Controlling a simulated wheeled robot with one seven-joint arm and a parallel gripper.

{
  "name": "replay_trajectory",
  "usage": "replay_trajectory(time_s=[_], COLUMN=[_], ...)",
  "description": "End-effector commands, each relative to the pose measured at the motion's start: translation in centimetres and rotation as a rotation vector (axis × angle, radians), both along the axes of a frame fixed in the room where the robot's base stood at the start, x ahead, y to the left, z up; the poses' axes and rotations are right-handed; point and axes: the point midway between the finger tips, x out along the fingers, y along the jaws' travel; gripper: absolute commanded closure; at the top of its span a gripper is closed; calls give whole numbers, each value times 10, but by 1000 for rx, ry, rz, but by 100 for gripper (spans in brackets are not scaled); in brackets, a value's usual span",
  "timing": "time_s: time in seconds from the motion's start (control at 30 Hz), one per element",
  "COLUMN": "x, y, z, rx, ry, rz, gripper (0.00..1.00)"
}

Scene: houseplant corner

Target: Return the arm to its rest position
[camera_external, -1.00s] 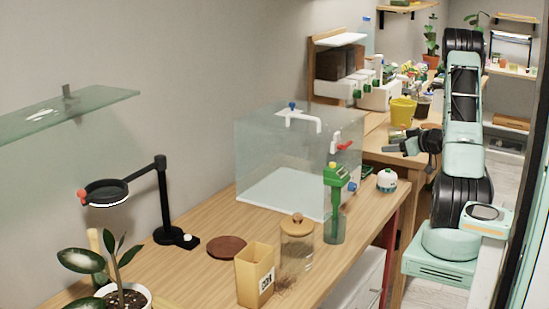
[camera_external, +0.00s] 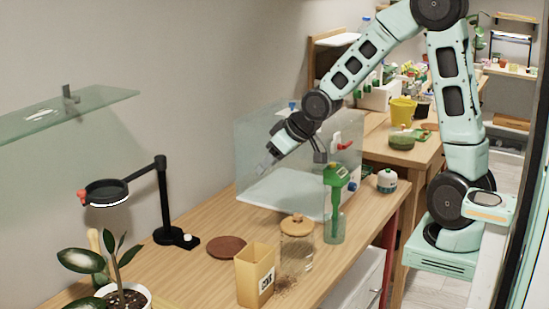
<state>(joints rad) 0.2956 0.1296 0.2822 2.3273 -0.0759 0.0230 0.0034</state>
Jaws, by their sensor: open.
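My arm rises from its base at the right, bends high up and reaches down and left over the wooden workbench. My gripper (camera_external: 264,164) points down and left, open, with nothing seen between its jaws. It shows against the clear glass case (camera_external: 255,135), above the white floor panel (camera_external: 275,192). I cannot tell whether it is in front of the case or over it.
A green-topped bottle (camera_external: 335,200), a lidded glass jar (camera_external: 297,250) and a yellow box (camera_external: 255,275) stand along the bench's front. A black stand with a ring (camera_external: 165,200) and a potted plant (camera_external: 122,295) are left.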

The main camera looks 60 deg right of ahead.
Motion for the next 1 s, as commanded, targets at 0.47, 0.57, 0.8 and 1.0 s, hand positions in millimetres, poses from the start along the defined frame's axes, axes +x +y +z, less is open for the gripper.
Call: replay_trajectory(time_s=[0.47, 0.57, 0.8, 1.0], x=[-239, -270, -288, -287], y=[186, 189, 189, 189], z=[-73, -77, -78, -78], rx=[-125, -158, -180, -179], ry=[530, 588, 626, 624], rz=[538, 591, 621, 620], gripper=[52, 52, 52, 52])
